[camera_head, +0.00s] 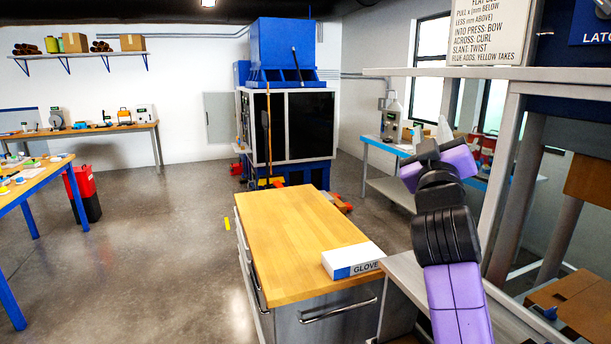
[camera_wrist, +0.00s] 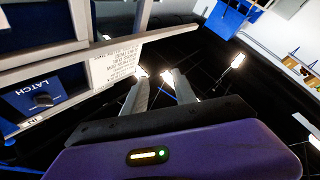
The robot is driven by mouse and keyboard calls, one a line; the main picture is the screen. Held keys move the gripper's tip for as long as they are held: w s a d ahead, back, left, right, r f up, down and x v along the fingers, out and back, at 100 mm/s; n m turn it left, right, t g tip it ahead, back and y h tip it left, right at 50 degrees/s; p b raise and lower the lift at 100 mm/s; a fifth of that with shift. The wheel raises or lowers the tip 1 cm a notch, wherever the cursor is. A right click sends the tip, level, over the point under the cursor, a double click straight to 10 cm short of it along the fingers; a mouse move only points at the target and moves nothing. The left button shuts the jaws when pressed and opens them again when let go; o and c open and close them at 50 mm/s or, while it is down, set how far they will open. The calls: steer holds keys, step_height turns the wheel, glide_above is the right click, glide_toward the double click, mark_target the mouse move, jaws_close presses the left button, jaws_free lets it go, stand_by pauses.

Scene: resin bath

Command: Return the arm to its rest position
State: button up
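My arm, purple and black, rises from the bottom right of the head view, beside the grey frame. My gripper (camera_wrist: 160,82) shows in the wrist view with two grey fingers apart and nothing visible between them. In the head view its end (camera_head: 443,130) is partly hidden by the purple wrist. It is raised in front of the side bench at the right wall and appears to touch nothing.
A grey frame (camera_head: 507,180) with a printed sign (camera_head: 487,25) stands close right of my arm. A latch panel (camera_wrist: 45,100) shows in the wrist view. A wooden-topped cabinet (camera_head: 300,240) with a glove box (camera_head: 353,260) stands left. Floor (camera_head: 150,250) further left is clear.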

steer(key=s+a+f+y+b, duration=0.1)
steer(key=s+a+f+y, duration=0.2)
steer(key=s+f, duration=0.8)
steer(key=s+a+f+y, duration=0.25)
steer(key=s+f, duration=0.45)
steer(key=f, duration=0.8)
steer(key=s+f+m+g, duration=0.1)
steer(key=s+f, duration=0.5)
steer(key=s, duration=0.7)
steer(key=s+d+f+m+g+b, duration=0.1)
steer(key=s+f+g, duration=0.2)
steer(key=s, duration=1)
steer(key=s+f+m+g+b, duration=0.1)
steer(key=s+f+g, duration=0.2)
steer(key=s+f, duration=0.6)
steer(key=s, duration=0.4)
steer(key=shift+d+y, duration=0.25)
steer(key=shift+y, duration=0.1)
